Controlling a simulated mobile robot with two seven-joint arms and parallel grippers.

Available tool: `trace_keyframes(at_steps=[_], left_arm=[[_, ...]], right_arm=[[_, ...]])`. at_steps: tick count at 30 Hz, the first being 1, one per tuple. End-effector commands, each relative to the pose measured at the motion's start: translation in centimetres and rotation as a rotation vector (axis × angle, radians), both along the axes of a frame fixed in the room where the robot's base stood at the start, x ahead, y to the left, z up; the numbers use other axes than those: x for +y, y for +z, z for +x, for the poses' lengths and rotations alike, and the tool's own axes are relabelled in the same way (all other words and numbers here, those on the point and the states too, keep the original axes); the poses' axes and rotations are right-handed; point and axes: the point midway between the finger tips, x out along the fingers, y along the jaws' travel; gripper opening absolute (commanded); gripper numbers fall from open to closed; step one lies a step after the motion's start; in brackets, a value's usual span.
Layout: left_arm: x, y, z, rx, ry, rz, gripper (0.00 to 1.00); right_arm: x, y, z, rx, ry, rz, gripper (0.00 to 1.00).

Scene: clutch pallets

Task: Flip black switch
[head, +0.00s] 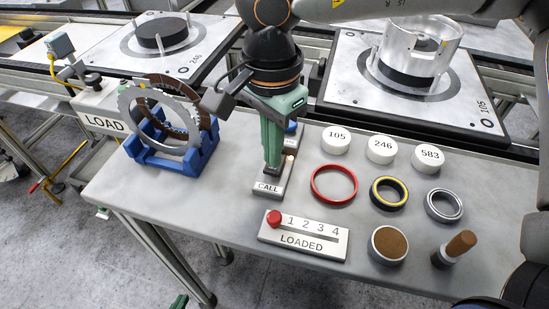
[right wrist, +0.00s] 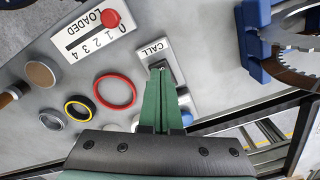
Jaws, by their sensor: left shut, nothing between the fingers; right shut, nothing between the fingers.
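The CALL box (head: 268,188) is a small light-grey block on the grey table. Its black switch (right wrist: 174,74) shows as a dark patch beside my fingertips in the right wrist view, and my fingers mostly hide it in the head view. My right gripper (head: 273,166) has green fingers, is shut and empty, and points down at the switch. Its tips (right wrist: 160,68) are at or just above the switch; contact cannot be told. Only the green tip of my left gripper (head: 179,301) shows at the bottom edge of the head view, shut and away from the table.
A blue stand (head: 172,152) with toothed discs is left of the CALL box. The LOADED slider box (head: 303,240) is in front. Rings, numbered white pucks (head: 382,150) and a brown-topped cylinder (head: 388,245) lie to the right. Pallets (head: 340,75) are behind.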

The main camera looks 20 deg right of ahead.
Motion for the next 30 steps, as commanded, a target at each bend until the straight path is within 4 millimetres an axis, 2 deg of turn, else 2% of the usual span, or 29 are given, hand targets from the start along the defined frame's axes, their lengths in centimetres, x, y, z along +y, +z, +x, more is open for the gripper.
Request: trace_keyframes(at_steps=[30], left_arm=[[0.0,-1.3,0.1,-0.003,0.0,-0.001,0.0]], right_arm=[[0.0,-1.7,0.0,0.0,0.0,-0.001,0.0]])
